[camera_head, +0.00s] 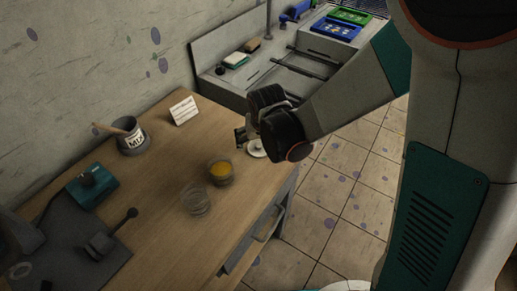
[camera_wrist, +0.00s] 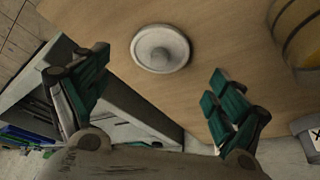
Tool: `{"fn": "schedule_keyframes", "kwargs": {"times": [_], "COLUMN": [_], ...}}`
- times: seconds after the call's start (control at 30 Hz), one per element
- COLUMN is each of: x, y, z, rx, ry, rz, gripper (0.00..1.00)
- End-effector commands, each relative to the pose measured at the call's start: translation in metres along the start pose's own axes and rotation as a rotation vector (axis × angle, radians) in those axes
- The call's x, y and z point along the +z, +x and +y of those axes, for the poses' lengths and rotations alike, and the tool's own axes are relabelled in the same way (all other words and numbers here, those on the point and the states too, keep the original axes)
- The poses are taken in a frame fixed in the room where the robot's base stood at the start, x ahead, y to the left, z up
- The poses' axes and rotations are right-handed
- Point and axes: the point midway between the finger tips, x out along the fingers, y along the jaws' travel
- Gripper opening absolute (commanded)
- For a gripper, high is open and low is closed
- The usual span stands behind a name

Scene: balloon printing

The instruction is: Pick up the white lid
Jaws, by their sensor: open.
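The white lid (camera_wrist: 160,48) is a round disc with a raised knob in its middle. It lies flat on the wooden table (camera_wrist: 110,22) in the wrist view, beyond my fingertips and between their lines. In the head view the lid (camera_head: 257,148) shows partly at the table's right edge, with my gripper (camera_head: 241,137) in front of and above it. My gripper (camera_wrist: 155,78) is open and empty in the wrist view, its teal fingers spread wide apart and not touching the lid.
A glass with yellow content (camera_head: 221,173) and an empty glass (camera_head: 196,201) stand near the lid. A grey pot (camera_head: 132,138), a white card (camera_head: 184,111) and a teal device (camera_head: 92,185) are further left. A grey counter (camera_head: 235,85) stands behind the table.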

Motion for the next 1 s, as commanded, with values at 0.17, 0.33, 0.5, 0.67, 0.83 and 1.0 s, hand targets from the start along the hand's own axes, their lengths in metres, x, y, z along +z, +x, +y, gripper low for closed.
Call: {"fn": "schedule_keyframes", "kwargs": {"times": [0.17,0.33,0.5,0.67,0.83,1.0], "x": [0.003,0.002,0.002,0.002,0.002,0.002], "y": [0.031,0.041,0.039,0.039,0.039,0.039], "z": [0.002,0.002,0.002,0.002,0.002,0.002], "rx": [0.0,0.0,0.0,0.0,0.0,0.0], "ry": [0.001,0.001,0.0,0.0,0.0,0.0], "rz": [0.0,0.0,0.0,0.0,0.0,0.0], "gripper": [0.88,0.88,0.88,0.65,0.55,0.55]}}
